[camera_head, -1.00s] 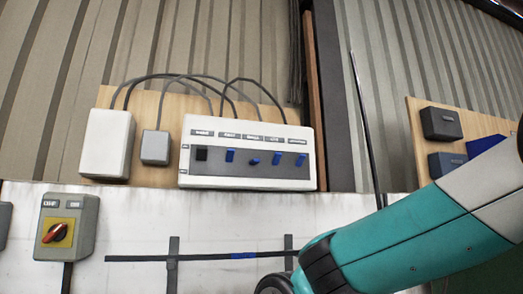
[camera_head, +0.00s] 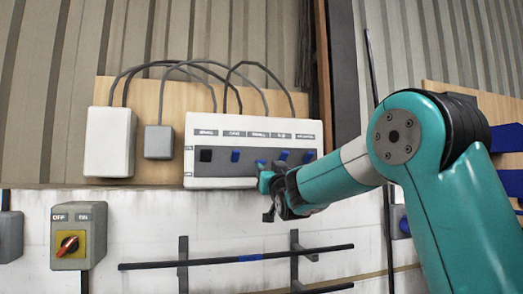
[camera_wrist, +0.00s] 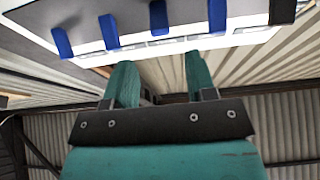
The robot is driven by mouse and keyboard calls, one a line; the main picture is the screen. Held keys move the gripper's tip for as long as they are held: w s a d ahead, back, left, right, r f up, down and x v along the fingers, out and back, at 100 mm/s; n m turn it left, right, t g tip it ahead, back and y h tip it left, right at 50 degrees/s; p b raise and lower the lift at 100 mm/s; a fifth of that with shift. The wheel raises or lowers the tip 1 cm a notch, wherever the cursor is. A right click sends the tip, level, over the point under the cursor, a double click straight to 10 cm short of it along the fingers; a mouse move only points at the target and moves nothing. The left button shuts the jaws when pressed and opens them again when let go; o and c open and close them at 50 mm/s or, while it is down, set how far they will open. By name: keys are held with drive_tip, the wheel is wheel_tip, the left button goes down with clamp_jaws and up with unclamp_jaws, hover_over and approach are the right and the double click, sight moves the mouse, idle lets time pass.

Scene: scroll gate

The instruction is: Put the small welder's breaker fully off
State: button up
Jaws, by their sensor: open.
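The white breaker box (camera_head: 255,182) hangs on a wooden board, with one black breaker lever (camera_head: 206,155) and several blue ones in a row. The third lever from the left (camera_head: 261,163), blue, sits under a label that seems to read "SMALL". It appears slightly lower than its neighbours, and my gripper partly covers it. My gripper (camera_head: 268,178) is in front of the box's lower edge, just below this lever. In the wrist view my gripper (camera_wrist: 161,72) has its fingers apart with nothing between them. The same middle lever (camera_wrist: 158,17) shows beyond the fingertips, apart from them.
A rotary switch box with a red knob (camera_head: 69,244) is at lower left. A white box (camera_head: 110,142) and a small grey box (camera_head: 158,142) stand left of the breaker box. A dark horizontal rail (camera_head: 220,260) runs below my gripper. Cables arch above.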

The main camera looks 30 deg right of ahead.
sight(263, 162)
drive_tip(key=p+x, duration=0.4)
drive_tip(key=x, duration=0.4)
drive_tip(key=shift+r+p, duration=0.1)
drive_tip(key=shift+p, duration=0.3)
drive_tip(key=shift+w+d, duration=0.15)
drive_tip(key=shift+w, duration=0.3)
drive_tip(key=c, duration=0.9)
